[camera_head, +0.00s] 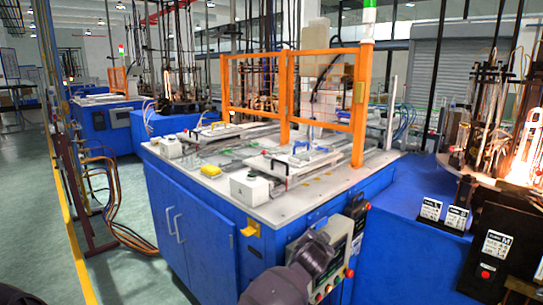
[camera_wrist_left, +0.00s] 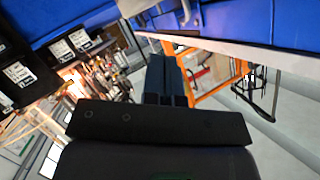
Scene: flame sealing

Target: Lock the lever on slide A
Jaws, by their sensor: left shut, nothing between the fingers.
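I cannot read which is slide A, and a lever is too small to make out for certain. My left gripper (camera_wrist_left: 165,62) is shut and empty in the left wrist view, apart from the slides. In the head view a dark grey link of my arm shows at the bottom, in front of the blue cabinet; the fingertips cannot be made out there. My right gripper is not in view.
An orange guard frame (camera_head: 358,110) stands at the worktop's back right. White boxes (camera_head: 250,187) sit at its front edge. A control box (camera_head: 336,240) with red buttons hangs on the cabinet's near side. Burner machinery (camera_head: 490,130) glows at the right.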

